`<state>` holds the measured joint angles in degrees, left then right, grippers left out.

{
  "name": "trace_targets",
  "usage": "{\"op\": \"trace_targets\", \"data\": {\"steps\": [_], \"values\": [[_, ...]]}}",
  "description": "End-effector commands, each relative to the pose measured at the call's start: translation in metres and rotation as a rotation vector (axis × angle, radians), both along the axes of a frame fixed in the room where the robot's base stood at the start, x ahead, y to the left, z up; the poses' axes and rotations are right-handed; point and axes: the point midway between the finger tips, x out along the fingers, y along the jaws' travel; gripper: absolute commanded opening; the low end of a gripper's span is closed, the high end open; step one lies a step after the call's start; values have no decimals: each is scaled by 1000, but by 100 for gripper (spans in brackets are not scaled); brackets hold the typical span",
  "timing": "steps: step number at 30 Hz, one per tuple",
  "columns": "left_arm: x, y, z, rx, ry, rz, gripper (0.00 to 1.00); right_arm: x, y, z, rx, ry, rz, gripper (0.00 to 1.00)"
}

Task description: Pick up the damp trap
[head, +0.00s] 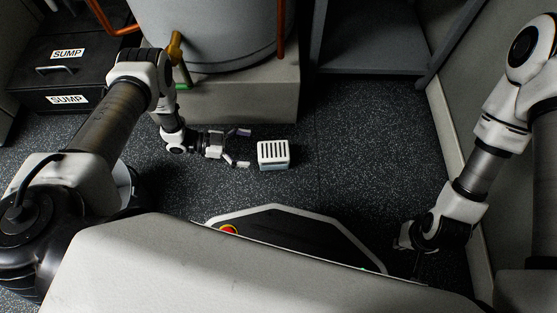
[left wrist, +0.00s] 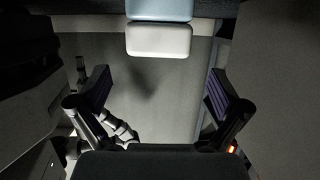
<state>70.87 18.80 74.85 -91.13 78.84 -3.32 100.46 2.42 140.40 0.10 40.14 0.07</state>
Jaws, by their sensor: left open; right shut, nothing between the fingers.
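The damp trap (head: 273,154) is a small box with a white slotted top and a pale blue lower part. It stands on the dark speckled floor in front of the tank's plinth. In the left wrist view the damp trap (left wrist: 160,38) shows at the top centre, beyond the fingertips. My left gripper (head: 243,148) is open just to the left of it, fingers pointing towards it, with nothing between them. Its spread fingers also show in the left wrist view (left wrist: 160,92). My right gripper (head: 418,262) hangs low at the right, far from the trap; its fingers are partly hidden.
A grey tank (head: 220,30) stands on a concrete plinth (head: 240,95) behind the trap. Black boxes labelled SUMP (head: 68,75) are at the far left. A grey shelf unit (head: 370,60) stands at the back right. The floor (head: 370,130) right of the trap is clear.

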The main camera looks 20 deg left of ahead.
Motion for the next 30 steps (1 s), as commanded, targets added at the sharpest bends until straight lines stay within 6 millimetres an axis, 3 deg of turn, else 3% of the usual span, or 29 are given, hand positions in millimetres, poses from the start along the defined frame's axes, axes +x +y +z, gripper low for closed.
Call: {"op": "trace_targets", "data": {"steps": [14, 21, 27, 30], "values": [[18, -65, -25, -1, 1, -3, 100, 2, -1, -41, -1, -6, -9, 0], [20, -69, -22, 1, 1, 0, 100, 3, -1, -39, -1, -7, -10, 0], [20, -69, -22, 1, 1, 0, 29, 2, -1, -39, -1, -7, -10, 0], [20, -69, -22, 0, 1, 0, 29, 2, -1, -39, -1, -6, -9, 0]]}}
